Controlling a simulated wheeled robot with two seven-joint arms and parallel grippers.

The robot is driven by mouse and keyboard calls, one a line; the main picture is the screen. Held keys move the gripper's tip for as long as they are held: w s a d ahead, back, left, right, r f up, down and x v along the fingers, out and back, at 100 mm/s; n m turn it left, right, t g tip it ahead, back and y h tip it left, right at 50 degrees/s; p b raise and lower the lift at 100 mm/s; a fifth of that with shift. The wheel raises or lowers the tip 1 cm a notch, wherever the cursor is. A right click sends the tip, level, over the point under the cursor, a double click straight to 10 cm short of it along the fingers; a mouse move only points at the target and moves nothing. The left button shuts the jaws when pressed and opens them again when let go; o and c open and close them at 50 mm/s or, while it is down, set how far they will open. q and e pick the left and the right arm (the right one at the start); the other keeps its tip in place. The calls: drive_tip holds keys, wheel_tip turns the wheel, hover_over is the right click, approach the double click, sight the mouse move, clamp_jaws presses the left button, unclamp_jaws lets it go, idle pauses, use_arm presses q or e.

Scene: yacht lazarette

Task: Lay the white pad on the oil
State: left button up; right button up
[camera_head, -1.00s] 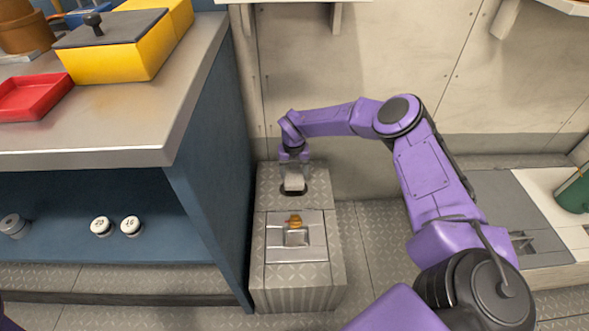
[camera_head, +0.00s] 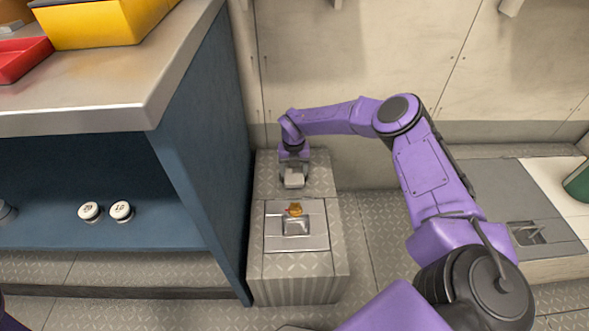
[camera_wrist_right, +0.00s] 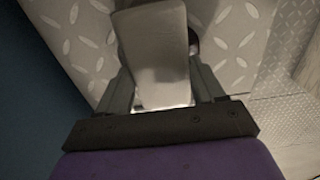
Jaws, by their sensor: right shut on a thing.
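My right gripper (camera_head: 293,172) is shut on the white pad (camera_head: 293,178), over the top of the grey tread-plate box beside the blue cabinet. In the right wrist view the pad (camera_wrist_right: 160,55) sticks out from between my fingers. A small dark patch, which looks like the oil (camera_wrist_right: 194,45), shows past the pad's right edge; the pad and gripper hide most of it. I cannot tell whether the pad touches the plate. My left gripper is not in view.
The tread-plate box (camera_head: 297,264) has a hatch with a recessed latch (camera_head: 296,225) and a small orange-brown thing (camera_head: 295,209) on it. The blue cabinet (camera_head: 205,165) stands close on the left. Two white round weights (camera_head: 105,211) sit on its shelf. Open floor lies right of the box.

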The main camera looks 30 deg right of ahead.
drive_tip(key=shift+w+f+b, duration=0.15)
drive_tip(key=shift+f+b, duration=0.15)
drive_tip(key=shift+b, duration=0.1)
drive_tip(key=o, duration=1.1)
drive_tip(key=shift+o, duration=0.2)
drive_tip(key=shift+r, duration=0.1)
wheel_tip(320, 180, up, 10)
drive_tip(key=p, duration=0.3)
drive_tip(key=shift+r, duration=0.2)
drive_tip(key=shift+r+p, duration=0.1)
drive_tip(key=shift+p, duration=0.2)
